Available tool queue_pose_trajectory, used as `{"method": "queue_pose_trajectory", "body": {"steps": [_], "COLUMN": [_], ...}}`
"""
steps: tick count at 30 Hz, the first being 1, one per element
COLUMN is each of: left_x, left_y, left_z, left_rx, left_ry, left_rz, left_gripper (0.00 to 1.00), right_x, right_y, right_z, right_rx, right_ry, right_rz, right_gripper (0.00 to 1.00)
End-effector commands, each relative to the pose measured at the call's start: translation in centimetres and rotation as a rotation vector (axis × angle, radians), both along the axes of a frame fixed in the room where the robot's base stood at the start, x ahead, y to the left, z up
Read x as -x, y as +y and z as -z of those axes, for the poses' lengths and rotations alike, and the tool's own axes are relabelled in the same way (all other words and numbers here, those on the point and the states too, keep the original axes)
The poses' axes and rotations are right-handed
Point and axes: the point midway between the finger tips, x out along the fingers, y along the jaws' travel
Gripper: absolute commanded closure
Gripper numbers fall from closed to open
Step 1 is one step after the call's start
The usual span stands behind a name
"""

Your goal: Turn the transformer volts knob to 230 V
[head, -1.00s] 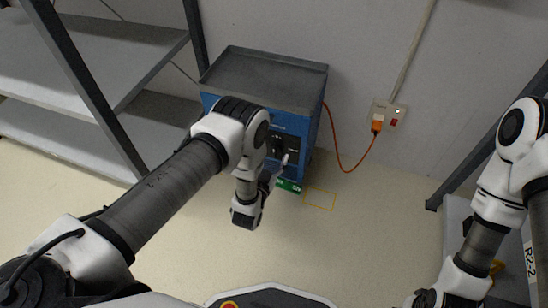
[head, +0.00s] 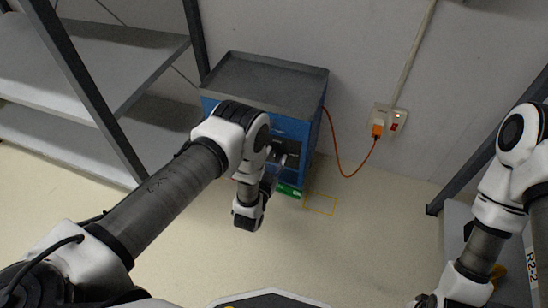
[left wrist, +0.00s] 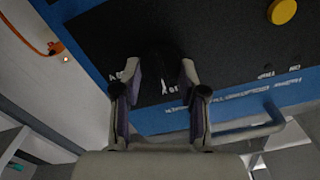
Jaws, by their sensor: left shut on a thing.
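The transformer is a blue cabinet (head: 288,127) with a grey tray top, against the wall. Its dark front panel (head: 292,148) is partly hidden by my left arm. My left gripper (head: 281,163) is at this panel. In the left wrist view, the two fingers (left wrist: 160,80) are shut on a dark knob (left wrist: 160,60) on the black panel (left wrist: 220,60). The knob is hard to make out against the panel, and its pointer and set value cannot be read. White markings beside it are only partly legible. My right arm shows at the right, but its gripper is out of view.
A yellow round button (left wrist: 282,11) and a bar handle (left wrist: 240,133) are near the gripper. An orange cable (head: 340,160) runs to a wall socket (head: 389,119) with a lit red light. Shelving (head: 120,60) stands left. The floor in front is clear, with a yellow outline (head: 320,204).

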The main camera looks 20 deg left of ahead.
Motion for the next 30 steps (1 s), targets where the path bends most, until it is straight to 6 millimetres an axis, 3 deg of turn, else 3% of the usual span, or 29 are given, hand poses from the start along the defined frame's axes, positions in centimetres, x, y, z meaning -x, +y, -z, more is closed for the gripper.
{"method": "queue_pose_trajectory", "body": {"steps": [8, 30], "left_x": [0.0, -0.1], "left_y": [-0.1, -0.3], "left_z": [-0.1, 0.2], "left_rx": [-0.181, -0.878], "left_ry": [-0.007, -0.031], "left_rz": [-0.001, 0.000], "left_gripper": [0.93, 0.93], "right_x": [0.0, 0.0], "right_y": [0.0, 0.0], "right_z": [-0.5, -1.4], "right_rx": [0.000, 0.000], "right_ry": [0.000, 0.000], "right_rz": [0.000, 0.000], "right_gripper": [0.60, 0.60]}}
